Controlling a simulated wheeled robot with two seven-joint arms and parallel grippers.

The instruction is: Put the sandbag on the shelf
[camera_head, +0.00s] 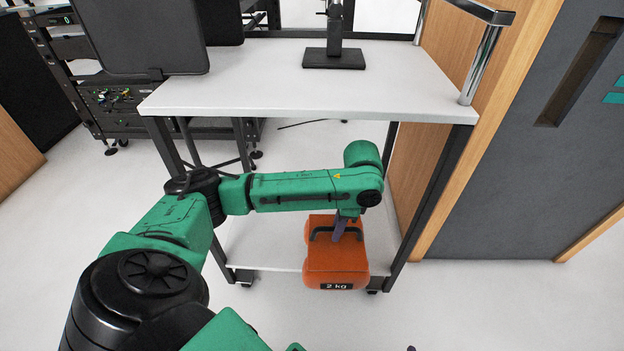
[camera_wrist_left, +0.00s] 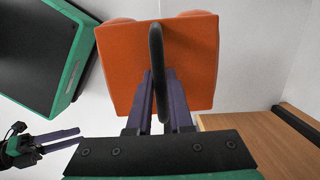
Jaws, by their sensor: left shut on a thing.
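The sandbag (camera_head: 336,262) is an orange block with a dark handle and a "2 kg" label. It hangs upright under my left gripper (camera_head: 340,228), whose fingers are shut on the handle. In the left wrist view, the sandbag (camera_wrist_left: 165,65) fills the upper middle, and the left fingers (camera_wrist_left: 160,100) meet at the dark handle. The shelf unit has a white top (camera_head: 250,95) and a low white shelf (camera_head: 265,245). The sandbag overlaps the low shelf's front edge in the picture; whether it touches is unclear. My right gripper (camera_wrist_left: 62,140) shows in the left wrist view, fingers apart and empty.
A black stand (camera_head: 334,58) and a dark panel (camera_head: 138,35) are on the white top. Dark legs (camera_head: 430,205) frame the low shelf. A wood panel and grey door (camera_head: 540,150) are at right. Equipment (camera_head: 120,105) stands behind left. Floor in front is clear.

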